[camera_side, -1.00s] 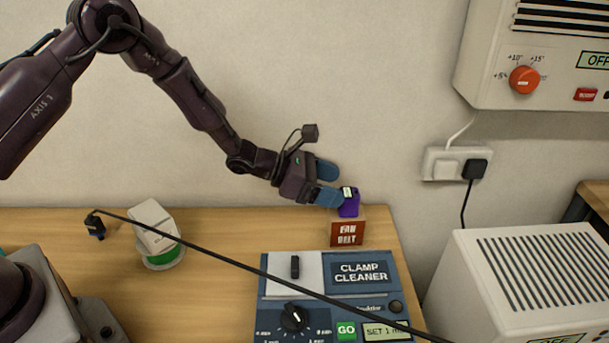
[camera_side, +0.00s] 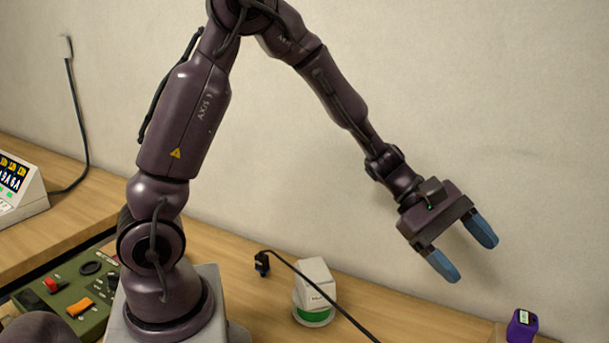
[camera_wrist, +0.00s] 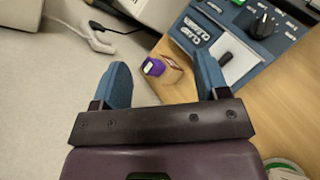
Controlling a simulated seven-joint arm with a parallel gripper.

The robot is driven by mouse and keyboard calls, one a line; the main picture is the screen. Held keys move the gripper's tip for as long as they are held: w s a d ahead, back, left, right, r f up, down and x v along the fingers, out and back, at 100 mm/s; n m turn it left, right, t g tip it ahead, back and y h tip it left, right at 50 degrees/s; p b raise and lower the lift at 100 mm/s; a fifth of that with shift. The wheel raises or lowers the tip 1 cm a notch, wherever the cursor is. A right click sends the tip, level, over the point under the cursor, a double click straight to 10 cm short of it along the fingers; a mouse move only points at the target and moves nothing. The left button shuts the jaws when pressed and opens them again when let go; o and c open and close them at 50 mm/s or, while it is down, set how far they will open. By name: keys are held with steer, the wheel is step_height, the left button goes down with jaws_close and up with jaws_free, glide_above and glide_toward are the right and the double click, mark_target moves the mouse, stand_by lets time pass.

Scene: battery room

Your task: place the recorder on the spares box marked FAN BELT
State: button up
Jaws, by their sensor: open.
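The recorder (camera_side: 522,325) is small and purple with a pale display, and stands at the lower right in the side view. In the wrist view the recorder (camera_wrist: 153,66) sits on the tan spares box (camera_wrist: 172,74), between the fingers in the picture but beyond them. The box's front label is not readable now, and the side view's bottom edge cuts most of the box off. My gripper (camera_side: 468,257) has two blue fingers spread wide with nothing between them. It is up and to the left of the recorder, clear of it.
A white block on a green-edged spool (camera_side: 315,290) stands on the bench, with a black cable and plug (camera_side: 262,264) beside it. The blue clamp cleaner panel (camera_wrist: 225,45) is close to the box. A pale wall runs behind the bench.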

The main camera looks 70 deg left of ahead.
steer(key=s+a+r+m+y, duration=0.3)
steer(key=s+m, duration=0.2)
steer(key=s, duration=0.2)
steer(key=s+a+r+m+y, duration=0.3)
steer(key=s+a+m+y, duration=0.1)
steer(key=s+m, duration=0.2)
steer(key=s+a+r+m+y, duration=0.3)
steer(key=s+m, duration=0.3)
steer(key=s, duration=0.2)
steer(key=shift+s+a+r+y, duration=0.15)
steer(key=shift+r+y, duration=0.15)
steer(key=shift+r, duration=0.2)
